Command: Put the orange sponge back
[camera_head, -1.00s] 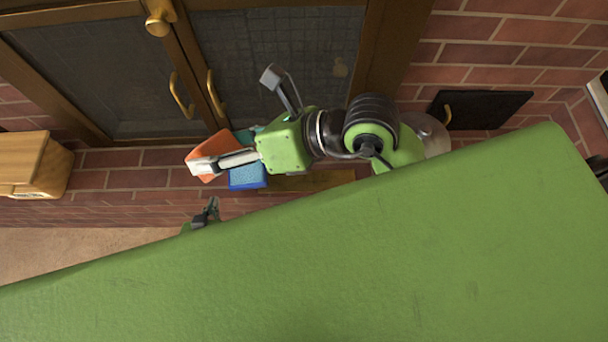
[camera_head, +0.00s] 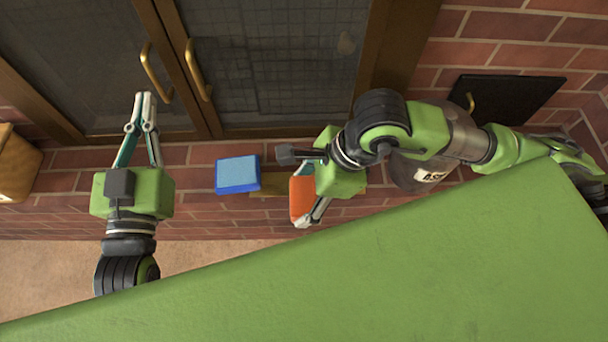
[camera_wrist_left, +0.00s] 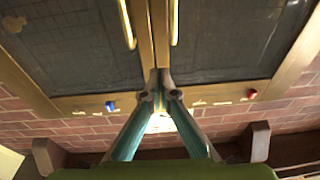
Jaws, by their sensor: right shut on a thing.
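The orange sponge (camera_head: 301,196) is in my right gripper (camera_head: 306,222) in the head view. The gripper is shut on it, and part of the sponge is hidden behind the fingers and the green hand. The sponge is held to the right of a blue sponge or block (camera_head: 238,174), with a gap between them. My left gripper (camera_head: 145,98) is further left, pointing up at the cabinet's door handles. Its fingertips are close together with nothing seen between them, and they also meet in the left wrist view (camera_wrist_left: 160,77).
A dark two-door cabinet (camera_head: 270,60) with brass handles (camera_head: 198,72) is behind. A wooden box (camera_head: 15,168) stands at the left edge. A black panel (camera_head: 505,97) is at right. Small blue (camera_wrist_left: 111,107) and red (camera_wrist_left: 252,94) pieces show on the cabinet's lower frame.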

